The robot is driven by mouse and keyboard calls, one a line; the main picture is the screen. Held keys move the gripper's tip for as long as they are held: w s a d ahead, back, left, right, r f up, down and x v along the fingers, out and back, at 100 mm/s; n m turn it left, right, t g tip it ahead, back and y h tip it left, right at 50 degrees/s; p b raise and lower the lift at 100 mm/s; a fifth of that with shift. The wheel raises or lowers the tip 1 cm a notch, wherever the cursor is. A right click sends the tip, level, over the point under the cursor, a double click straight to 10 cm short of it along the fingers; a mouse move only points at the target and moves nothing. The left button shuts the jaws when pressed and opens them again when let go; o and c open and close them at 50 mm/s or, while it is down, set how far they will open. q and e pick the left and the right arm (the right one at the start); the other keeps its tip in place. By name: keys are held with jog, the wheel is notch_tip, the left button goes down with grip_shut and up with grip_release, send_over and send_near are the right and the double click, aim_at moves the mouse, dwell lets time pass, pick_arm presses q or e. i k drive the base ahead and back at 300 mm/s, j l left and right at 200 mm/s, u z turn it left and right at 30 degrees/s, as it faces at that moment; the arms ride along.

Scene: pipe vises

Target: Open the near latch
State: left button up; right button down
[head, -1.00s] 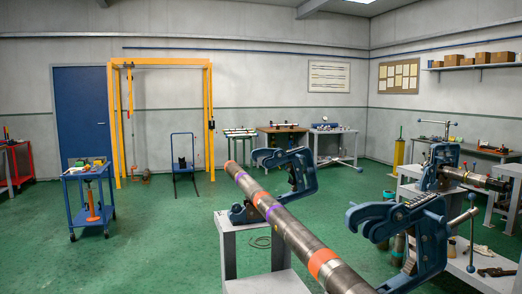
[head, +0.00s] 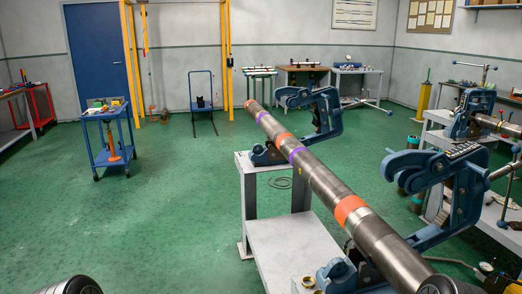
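A long dark steel pipe (head: 325,188) with orange and purple bands runs from the back left to the front right of the head view. It lies in two blue pipe vises. The near vise has a big blue hooked arm (head: 437,170) standing up on the pipe's right, its hooked end above the pipe and apart from it. Its blue base (head: 338,276) shows at the bottom edge. The far vise (head: 318,108) has a similar raised arm. I cannot make out a separate near latch. Neither of my grippers shows.
A grey stand (head: 248,215) with a lower shelf carries the far vise. Another vise with a pipe (head: 473,116) stands on a bench at the right. A blue cart (head: 108,148) stands at the left. The green floor (head: 160,215) between is clear.

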aim_at(279, 92)
jog(key=i+j+u, duration=0.25)
jog(key=i, duration=0.7)
jog(key=i+u, duration=0.3)
jog(key=i, duration=0.65)
jog(key=i+j+z, duration=0.1)
jog(key=i+z, duration=0.35)
jog(key=i+j+z, duration=0.3)
jog(key=i+z, duration=0.2)
jog(key=i+j+z, duration=0.7)
jog(key=j+z, duration=0.25)
jog(key=i+j+z, duration=0.2)
jog(key=j+z, duration=0.25)
jog(key=j, duration=0.3)
